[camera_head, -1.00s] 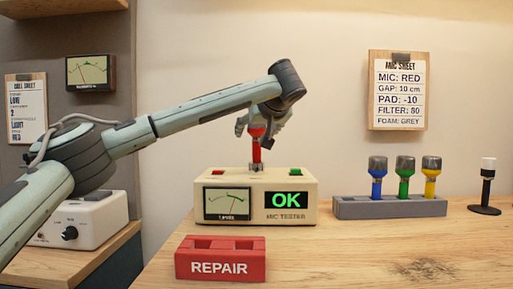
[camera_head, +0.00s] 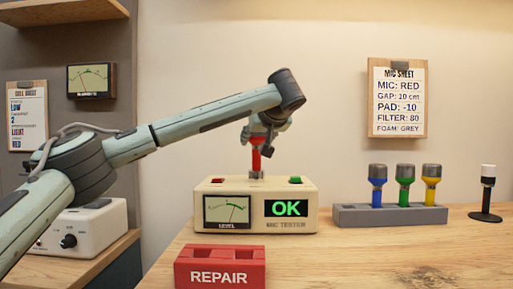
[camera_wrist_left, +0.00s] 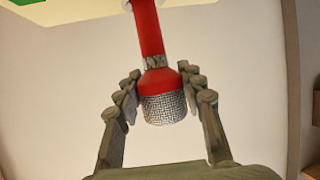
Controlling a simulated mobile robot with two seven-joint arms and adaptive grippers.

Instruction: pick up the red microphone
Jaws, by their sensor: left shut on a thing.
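The red microphone (camera_head: 257,155) stands upright at the top middle of the cream mic tester (camera_head: 210,188), between its red and green buttons. Its lower end meets the tester top; whether it is still seated there I cannot tell. My left gripper (camera_head: 262,132) is above the tester, at the microphone's upper end. In the left wrist view the microphone (camera_wrist_left: 158,80) has a red body and silver mesh head, and my left gripper (camera_wrist_left: 160,95) has its fingers on either side of the head, shut on it. The tester display reads OK. My right gripper is out of view.
A red REPAIR block (camera_head: 221,268) stands in front of the tester. A grey rack (camera_head: 390,215) at right holds blue, green and yellow microphones. A black stand with a white top (camera_head: 487,190) is farther right. A MIC SHEET clipboard (camera_head: 397,100) hangs on the wall.

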